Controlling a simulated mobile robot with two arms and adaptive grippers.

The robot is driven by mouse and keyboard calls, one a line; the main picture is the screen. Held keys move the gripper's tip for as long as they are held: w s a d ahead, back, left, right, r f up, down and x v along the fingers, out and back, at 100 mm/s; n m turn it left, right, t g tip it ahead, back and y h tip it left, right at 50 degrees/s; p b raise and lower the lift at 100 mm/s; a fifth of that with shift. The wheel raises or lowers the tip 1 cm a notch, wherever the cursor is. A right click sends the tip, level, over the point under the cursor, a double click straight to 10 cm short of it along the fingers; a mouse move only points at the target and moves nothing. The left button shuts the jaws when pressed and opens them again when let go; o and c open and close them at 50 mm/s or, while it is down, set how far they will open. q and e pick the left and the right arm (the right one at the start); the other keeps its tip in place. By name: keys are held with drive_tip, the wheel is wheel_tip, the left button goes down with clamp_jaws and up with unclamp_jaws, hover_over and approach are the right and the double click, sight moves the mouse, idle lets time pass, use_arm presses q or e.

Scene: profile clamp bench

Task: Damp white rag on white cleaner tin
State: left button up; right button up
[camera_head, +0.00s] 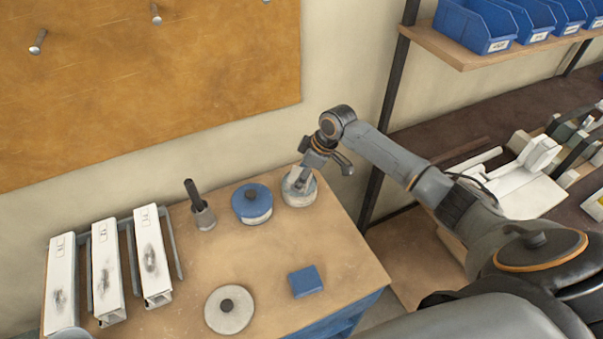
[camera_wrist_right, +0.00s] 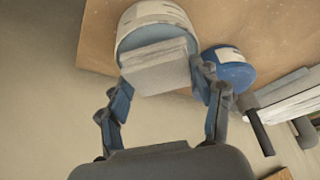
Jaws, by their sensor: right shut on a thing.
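The white cleaner tin (camera_head: 299,196) stands at the back right of the bench. It also shows in the right wrist view (camera_wrist_right: 152,14), with a blue-grey top face. The rag (camera_wrist_right: 156,66) is a folded whitish-grey pad. My right gripper (camera_head: 302,179) points down over the tin and is shut on the rag, its fingers (camera_wrist_right: 163,84) at the pad's two sides. The rag is at the tin's top; whether it touches the tin I cannot tell. My left gripper is not in view.
A blue tin (camera_head: 251,206) with a dark knob stands just left of the white tin. Further left are a pot with a dark handle (camera_head: 204,216) and several white profiles (camera_head: 105,268). A blue pad (camera_head: 305,281) and a pale knobbed disc (camera_head: 229,312) lie in front.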

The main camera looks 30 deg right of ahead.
drive_tip(key=shift+f, duration=0.5)
drive_tip(key=shift+s+f, duration=0.15)
drive_tip(key=shift+s, duration=0.05)
idle(1.6)
drive_tip(key=r+p, duration=0.7)
drive_tip(key=shift+w+r, duration=0.2)
idle(0.4)
